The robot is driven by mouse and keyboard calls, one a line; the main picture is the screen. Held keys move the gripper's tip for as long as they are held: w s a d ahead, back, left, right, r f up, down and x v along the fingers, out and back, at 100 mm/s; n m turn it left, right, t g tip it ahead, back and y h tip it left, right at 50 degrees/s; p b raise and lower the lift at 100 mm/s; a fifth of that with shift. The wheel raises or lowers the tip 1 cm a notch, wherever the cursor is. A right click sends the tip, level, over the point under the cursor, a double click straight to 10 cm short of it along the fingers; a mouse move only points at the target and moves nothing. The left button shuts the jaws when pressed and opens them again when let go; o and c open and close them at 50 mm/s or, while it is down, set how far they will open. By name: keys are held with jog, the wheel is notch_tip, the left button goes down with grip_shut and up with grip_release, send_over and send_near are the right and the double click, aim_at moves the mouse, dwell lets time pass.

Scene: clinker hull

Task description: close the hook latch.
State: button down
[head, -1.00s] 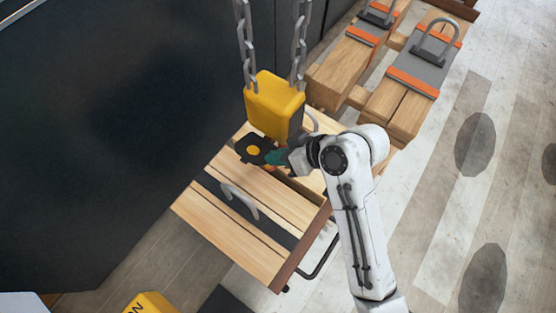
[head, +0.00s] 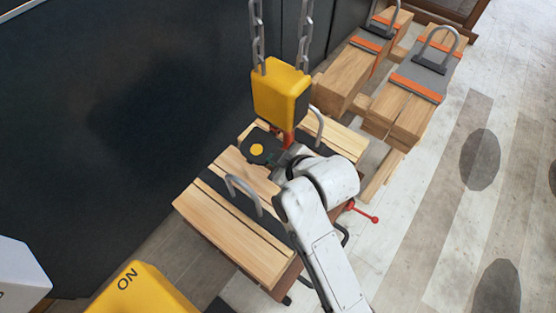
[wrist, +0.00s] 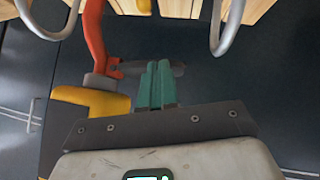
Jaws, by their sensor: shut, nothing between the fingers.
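The red hook (head: 289,138) hangs under the yellow hoist block (head: 281,95), partly hidden by my arm in the head view. In the wrist view the red hook (wrist: 95,42) is at the upper left, below it the yellow block (wrist: 92,101). A dark grey bar, apparently the hook latch (wrist: 178,70), sticks out sideways from a small red pivot on the hook's shank. My gripper (wrist: 158,66) has green fingers, shut and empty, overlapping the bar; I cannot tell whether they touch it. In the head view my gripper (head: 275,157) is mostly hidden by my wrist.
A wooden-slatted load (head: 230,225) with grey lifting loops (head: 243,190) lies under the hook. A black disc with a yellow centre (head: 258,149) shows beside my gripper. Strapped timber stacks (head: 412,75) stand behind. Floor at right is clear.

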notch_tip(320, 180, down, 8)
jog(key=w+d+n+t+h+b, duration=0.1)
jog(key=n+t+h+b, duration=0.2)
jog(key=b, duration=0.9)
jog(key=n+t, duration=0.1)
jog(key=t, duration=0.2)
jog(key=shift+w+r+n+t, duration=0.2)
jog(key=shift+n+t, duration=0.1)
jog(key=shift+t, duration=0.1)
jog(key=shift+w+d+f, duration=0.1)
jog(key=shift+w, duration=0.05)
